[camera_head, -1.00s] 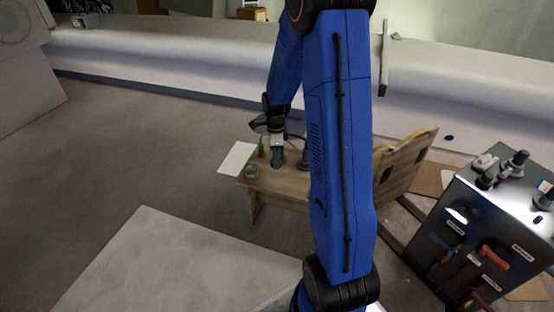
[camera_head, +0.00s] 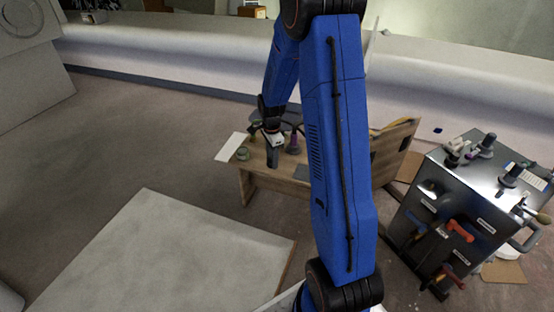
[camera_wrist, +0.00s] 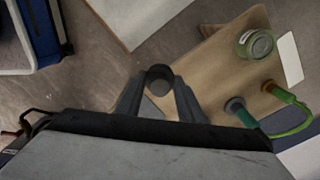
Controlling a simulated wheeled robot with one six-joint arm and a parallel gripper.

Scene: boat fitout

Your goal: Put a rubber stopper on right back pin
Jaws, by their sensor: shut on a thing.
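My gripper (camera_head: 273,155) is over the wooden bench (camera_head: 247,178) in the head view. In the wrist view its two grey fingers (camera_wrist: 159,96) are shut on a dark grey round rubber stopper (camera_wrist: 160,77), seen end-on. No pin can be made out in either view, and my blue arm hides part of the bench.
A glass jar (camera_wrist: 256,44) stands on the bench, with a teal-and-dark item (camera_wrist: 240,112) and a green-handled item (camera_wrist: 285,95) near it. A metal cabinet (camera_head: 440,192) with tools is at right. A pale panel (camera_head: 170,255) lies front left. Open floor (camera_head: 120,140) is at left.

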